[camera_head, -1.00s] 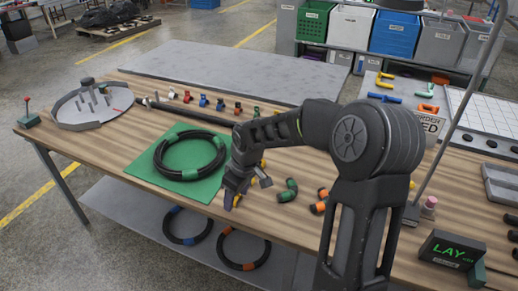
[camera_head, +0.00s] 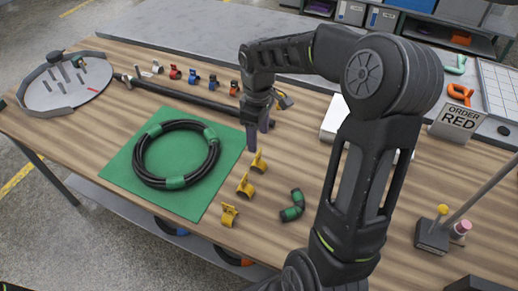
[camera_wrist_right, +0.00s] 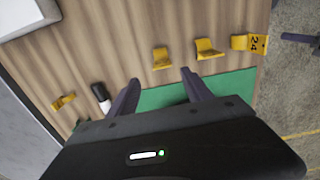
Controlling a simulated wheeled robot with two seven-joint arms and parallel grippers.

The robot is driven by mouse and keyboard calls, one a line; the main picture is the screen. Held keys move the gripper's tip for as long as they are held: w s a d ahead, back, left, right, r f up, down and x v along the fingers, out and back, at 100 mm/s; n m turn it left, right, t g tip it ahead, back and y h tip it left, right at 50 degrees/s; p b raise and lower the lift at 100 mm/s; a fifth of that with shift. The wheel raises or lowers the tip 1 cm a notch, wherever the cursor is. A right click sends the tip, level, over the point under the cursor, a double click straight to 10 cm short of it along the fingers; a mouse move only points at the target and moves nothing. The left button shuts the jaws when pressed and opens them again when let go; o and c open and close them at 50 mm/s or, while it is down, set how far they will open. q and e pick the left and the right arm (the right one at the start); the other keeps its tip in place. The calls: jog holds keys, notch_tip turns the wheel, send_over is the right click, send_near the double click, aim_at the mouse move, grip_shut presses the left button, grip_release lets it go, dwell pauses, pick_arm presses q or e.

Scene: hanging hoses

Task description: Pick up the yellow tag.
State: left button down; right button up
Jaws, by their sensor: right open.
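Several small yellow pieces lie on the wooden table. In the head view, one (camera_head: 258,163), a second (camera_head: 245,185) and a third (camera_head: 229,214) form a row right of the green mat. The wrist view shows this row too: a nearer piece (camera_wrist_right: 161,58), a middle one (camera_wrist_right: 207,48) and a yellow tag marked "24" (camera_wrist_right: 256,44) at the end. Another yellow piece (camera_wrist_right: 63,101) lies apart at left. My right gripper (camera_head: 258,134) points down, open and empty, just behind the nearest yellow piece and apart from it. My left gripper is out of view.
A coiled black hose (camera_head: 150,170) lies on the green mat (camera_head: 120,165). Coloured clips and a long black bar (camera_head: 185,96) lie behind.

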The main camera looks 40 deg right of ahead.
aim_at(259, 152)
jog(key=shift+s+a, duration=0.15)
jog(key=shift+f, duration=1.3)
jog(key=shift+f+p, duration=0.25)
jog(key=shift+p, duration=0.1)
jog(key=shift+s+f+p, duration=0.1)
jog(key=shift+f+p, duration=0.45)
jog(key=shift+f, duration=1.8)
grip_shut()
